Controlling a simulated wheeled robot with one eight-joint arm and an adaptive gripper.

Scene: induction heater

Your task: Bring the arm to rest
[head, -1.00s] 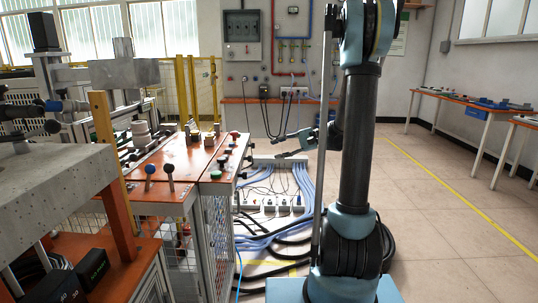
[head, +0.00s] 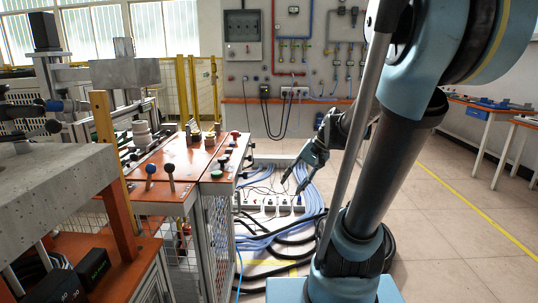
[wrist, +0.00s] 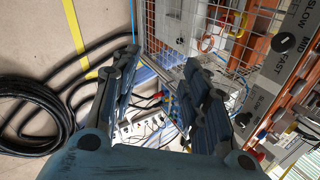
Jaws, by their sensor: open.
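My gripper (head: 294,184) hangs in the middle of the head view, to the right of the orange control console (head: 178,183). It points down and its two fingers are spread apart, with nothing between them. In the wrist view my gripper (wrist: 160,85) is also open and empty. My arm leans across the right half of the head view, folded back toward the camera.
Black hoses (head: 285,250) lie coiled on the floor by my base. A wire mesh cage (head: 217,240) stands under the console. An orange-topped table (head: 485,112) stands at the right wall. The floor (head: 455,215) on the right is clear.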

